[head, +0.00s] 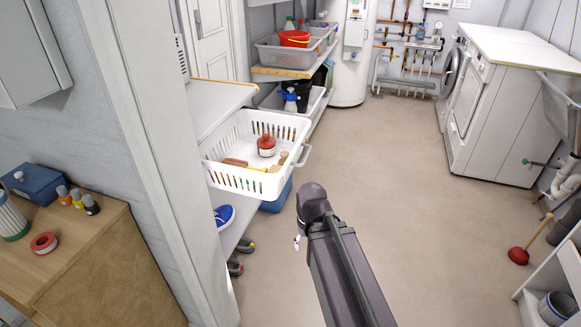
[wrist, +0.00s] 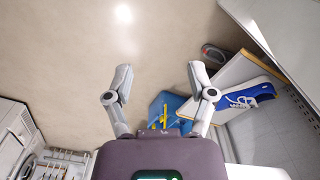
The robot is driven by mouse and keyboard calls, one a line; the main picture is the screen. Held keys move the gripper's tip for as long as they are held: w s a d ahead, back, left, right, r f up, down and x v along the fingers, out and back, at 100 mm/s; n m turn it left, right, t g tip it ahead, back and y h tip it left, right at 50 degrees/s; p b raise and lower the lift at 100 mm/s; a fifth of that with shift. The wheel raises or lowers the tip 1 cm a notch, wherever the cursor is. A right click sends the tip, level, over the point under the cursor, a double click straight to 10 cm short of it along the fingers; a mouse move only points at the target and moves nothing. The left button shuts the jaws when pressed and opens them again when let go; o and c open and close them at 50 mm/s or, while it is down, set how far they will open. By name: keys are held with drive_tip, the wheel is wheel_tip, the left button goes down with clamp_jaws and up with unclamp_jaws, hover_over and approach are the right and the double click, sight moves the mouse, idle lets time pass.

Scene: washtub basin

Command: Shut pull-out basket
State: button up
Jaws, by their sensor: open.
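The white pull-out basket (head: 232,178) sticks out from the shelf unit at the left in the head view, with its handle (head: 304,156) at its right end. Inside it are a red-and-white container (head: 266,146) and several wooden-handled items. My gripper (head: 298,241) is apart from the basket, nearer the camera and to the right of it, over the floor. In the wrist view my gripper (wrist: 158,76) has its two fingers wide apart with nothing between them. The basket handle cannot be made out in the wrist view.
Below the basket are a blue bin (head: 277,196) and a blue shoe (head: 224,215). A pale wall post (head: 150,130) stands left of the basket. Open floor (head: 390,160) lies to the right. A plunger (head: 518,256) and a white washer (head: 500,120) are farther right.

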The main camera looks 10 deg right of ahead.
drive_tip(key=shift+w+f, duration=0.1)
drive_tip(key=shift+w, duration=0.05)
drive_tip(key=c, duration=0.7)
drive_tip(key=shift+w+a+f+y+b, duration=0.1)
drive_tip(key=shift+w+f+y+b, duration=0.1)
drive_tip(key=shift+w+y+b, duration=0.15)
clamp_jaws()
drive_tip(key=w+d+m+t+y+b, duration=0.3)
drive_tip(key=w+y+b, duration=0.6)
drive_tip(key=w, duration=0.6)
drive_tip(key=w+d+r+m+t+y+b, duration=0.1)
drive_tip(key=w+d+r+t+y+b, duration=0.1)
drive_tip(key=d, duration=0.5)
drive_tip(key=w+d+r+m+t+y+b, duration=0.2)
drive_tip(key=w+d+r+t+y, duration=0.2)
drive_tip(key=d, duration=0.3)
drive_tip(key=shift+w+d+r+t+y, duration=0.25)
drive_tip(key=shift+w+r+t+y, duration=0.15)
drive_tip(key=shift+w+r+y, duration=0.4)
drive_tip(key=shift+s+r, duration=0.1)
drive_tip(key=shift+s, duration=0.1)
